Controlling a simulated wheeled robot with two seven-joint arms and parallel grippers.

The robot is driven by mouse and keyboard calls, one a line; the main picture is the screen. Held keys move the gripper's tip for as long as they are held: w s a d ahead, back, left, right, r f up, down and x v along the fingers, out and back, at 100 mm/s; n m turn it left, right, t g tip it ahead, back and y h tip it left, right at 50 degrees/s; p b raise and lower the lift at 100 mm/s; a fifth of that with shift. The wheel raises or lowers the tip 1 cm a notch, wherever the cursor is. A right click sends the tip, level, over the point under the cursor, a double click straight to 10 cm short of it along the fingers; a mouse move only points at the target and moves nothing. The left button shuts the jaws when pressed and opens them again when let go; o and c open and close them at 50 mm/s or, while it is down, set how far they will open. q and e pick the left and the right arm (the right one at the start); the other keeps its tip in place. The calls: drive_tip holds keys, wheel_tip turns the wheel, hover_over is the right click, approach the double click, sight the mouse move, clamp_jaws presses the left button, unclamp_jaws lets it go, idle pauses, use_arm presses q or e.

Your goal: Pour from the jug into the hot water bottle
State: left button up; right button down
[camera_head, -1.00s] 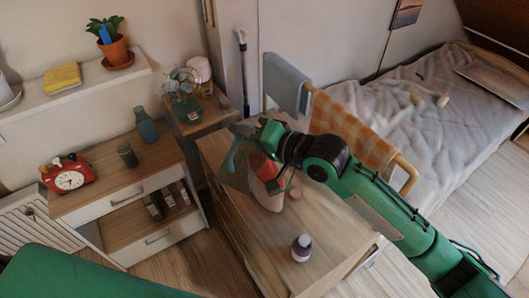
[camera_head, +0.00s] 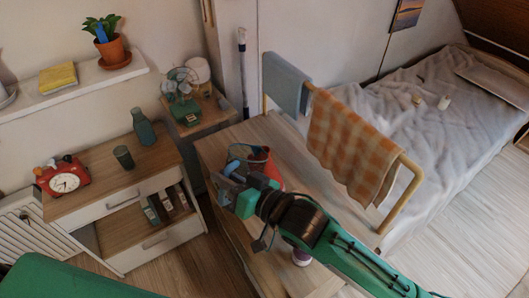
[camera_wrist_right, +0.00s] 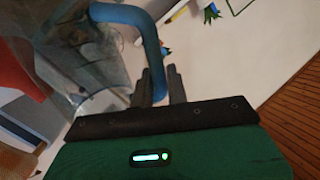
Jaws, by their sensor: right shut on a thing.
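The clear jug (camera_head: 226,190) with a blue handle (camera_head: 234,167) is in my right gripper (camera_head: 236,182), above the wooden chest. In the right wrist view the gripper (camera_wrist_right: 163,85) has its fingers at the blue handle (camera_wrist_right: 152,45), and the see-through jug body (camera_wrist_right: 95,50) is to the left. A red, funnel-like piece (camera_head: 268,167), apparently at the top of the hot water bottle, shows just behind and right of the gripper. The bottle's body is mostly hidden by my arm. I cannot tell the jug's contents. My left gripper is out of the head view.
A purple-and-white small bottle (camera_head: 301,256) stands on the chest (camera_head: 228,139), partly behind my right arm. A rail with an orange checked cloth (camera_head: 345,145) stands at the right.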

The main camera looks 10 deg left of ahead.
drive_tip(key=s+a+f+n+t+b, duration=0.1)
drive_tip(key=s+f+n+b, duration=0.4)
drive_tip(key=f, duration=0.3)
drive_tip(key=shift+a+n+y, duration=0.25)
drive_tip(key=shift+n+y, duration=0.05)
drive_tip(key=shift+y, duration=0.1)
drive_tip(key=shift+s, duration=0.1)
drive_tip(key=shift+d+f, duration=0.1)
idle(0.4)
